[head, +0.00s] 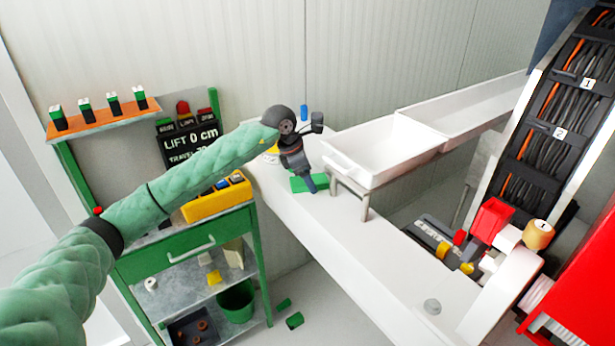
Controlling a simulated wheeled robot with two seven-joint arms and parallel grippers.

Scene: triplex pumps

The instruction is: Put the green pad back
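A flat green pad (298,185) lies on the white ledge (332,232), or just above it; I cannot tell which. My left gripper (310,186) points down at the pad, and its dark fingers cover part of it. Whether the fingers are shut on the pad cannot be made out. My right gripper is out of view.
A white trough (385,150) on legs stands right of my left gripper. The green cart (180,262) holds a yellow box (205,208). Red machinery (578,285) and a cable rack (545,135) fill the right side.

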